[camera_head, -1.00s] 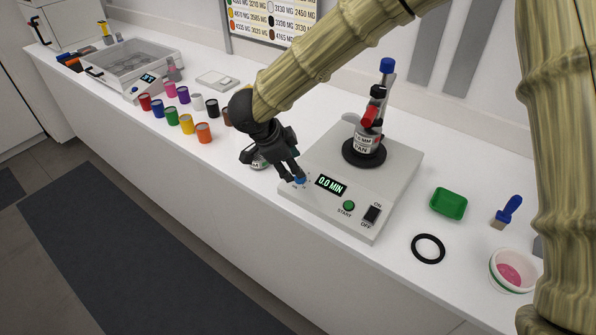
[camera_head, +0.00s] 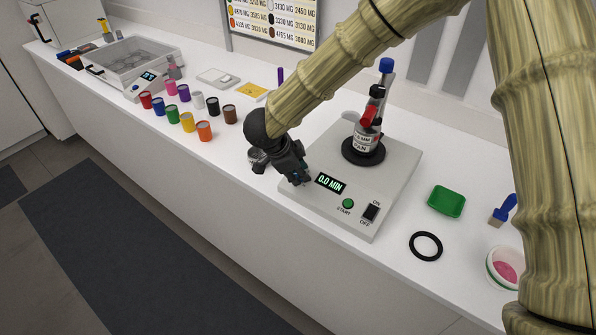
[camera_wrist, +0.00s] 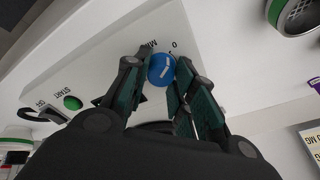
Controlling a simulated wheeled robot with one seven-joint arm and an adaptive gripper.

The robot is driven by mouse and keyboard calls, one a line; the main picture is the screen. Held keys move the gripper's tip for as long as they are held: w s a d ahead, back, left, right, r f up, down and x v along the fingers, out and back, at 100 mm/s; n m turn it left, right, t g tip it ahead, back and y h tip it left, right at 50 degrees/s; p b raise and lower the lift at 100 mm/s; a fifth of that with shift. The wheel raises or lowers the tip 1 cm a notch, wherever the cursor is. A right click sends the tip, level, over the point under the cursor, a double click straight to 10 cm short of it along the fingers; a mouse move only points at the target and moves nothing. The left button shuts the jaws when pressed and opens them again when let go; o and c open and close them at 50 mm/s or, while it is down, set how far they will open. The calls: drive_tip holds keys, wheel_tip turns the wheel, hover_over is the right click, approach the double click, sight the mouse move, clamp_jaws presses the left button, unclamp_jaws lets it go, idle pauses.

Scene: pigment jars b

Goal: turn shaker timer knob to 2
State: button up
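The shaker (camera_head: 395,185) is a pale box on the counter. Its display (camera_head: 330,183) reads 0.0 MIN. The blue timer knob (camera_wrist: 161,68) with a white pointer mark shows in the wrist view, near a printed 0. My gripper (camera_head: 297,177) is at the shaker's left front corner and hides most of the knob in the head view. In the wrist view, my gripper's two fingertips (camera_wrist: 160,66) stand on either side of the knob, very close to it. I cannot tell whether both touch it.
The green START button (camera_head: 348,203) and the ON/OFF switch (camera_head: 371,212) are right of the display. A bottle (camera_head: 365,141) stands clamped on the shaker. Several paint jars (camera_head: 204,131) stand to the left. A black ring (camera_head: 426,246) and a green tray (camera_head: 446,201) lie to the right.

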drive_tip(key=c, duration=0.3)
drive_tip(key=m+p, duration=0.1)
drive_tip(key=m, duration=0.3)
drive_tip(key=shift+m+g, duration=0.3)
drive_tip(key=shift+m, duration=2.6)
drive_tip(key=shift+g, duration=0.3)
drive_tip(key=o, duration=1)
drive_tip(key=shift+o, duration=0.2)
